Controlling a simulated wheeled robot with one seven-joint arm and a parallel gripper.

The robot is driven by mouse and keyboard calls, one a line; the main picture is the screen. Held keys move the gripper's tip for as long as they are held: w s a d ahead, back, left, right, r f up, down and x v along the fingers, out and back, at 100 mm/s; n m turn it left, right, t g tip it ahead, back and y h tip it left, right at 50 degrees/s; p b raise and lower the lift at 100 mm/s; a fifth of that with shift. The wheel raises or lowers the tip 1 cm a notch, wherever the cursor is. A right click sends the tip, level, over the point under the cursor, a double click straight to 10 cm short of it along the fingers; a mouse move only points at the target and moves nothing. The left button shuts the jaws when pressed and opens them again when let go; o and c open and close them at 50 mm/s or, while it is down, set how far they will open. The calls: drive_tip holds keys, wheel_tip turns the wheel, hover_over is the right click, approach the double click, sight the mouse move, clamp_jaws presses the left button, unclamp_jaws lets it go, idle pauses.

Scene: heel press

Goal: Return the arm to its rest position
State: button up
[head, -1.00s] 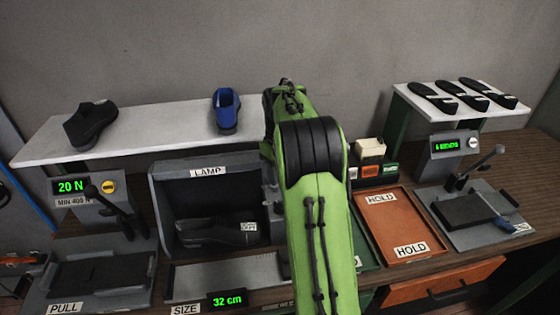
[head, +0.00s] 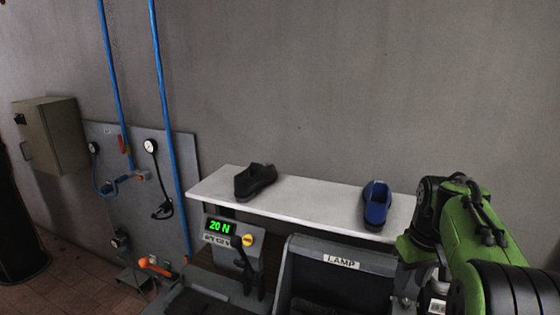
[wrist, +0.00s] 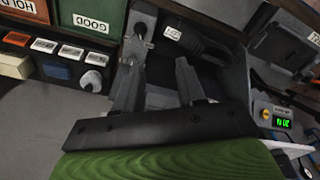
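My gripper (wrist: 157,78) shows in the wrist view with its two dark fingers apart and nothing visible between them. It is over the bench, facing the lamp bay, where a black shoe (wrist: 207,45) lies beyond the fingers. In the head view my green arm (head: 480,240) is folded at the lower right, in front of the right end of the white shelf (head: 310,212). The gripper's fingertips cannot be made out in the head view.
A black shoe (head: 255,180) and a blue shoe (head: 377,204) stand on the shelf. Below are the press with its 20 N display (head: 219,227) and the lamp box (head: 340,262). A wall panel with gauges (head: 150,190) and a cabinet (head: 50,135) are at left. The green GOOD tray (wrist: 97,18) is near the gripper.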

drive_tip(key=s+a+r+t, duration=0.3)
drive_tip(key=s+a+r, duration=0.1)
drive_tip(key=s+a, duration=0.8)
drive_tip(key=s+a+f, duration=0.1)
drive_tip(key=s+f, duration=0.1)
drive_tip(key=s, duration=0.3)
drive_tip(key=s+a+f+t+b, duration=0.1)
drive_tip(key=s+a+f, duration=0.1)
drive_tip(key=s, duration=0.3)
drive_tip(key=shift+s+a+f+m+t, duration=0.3)
drive_tip(key=shift+s+f+m, duration=0.1)
drive_tip(key=shift+f, duration=0.15)
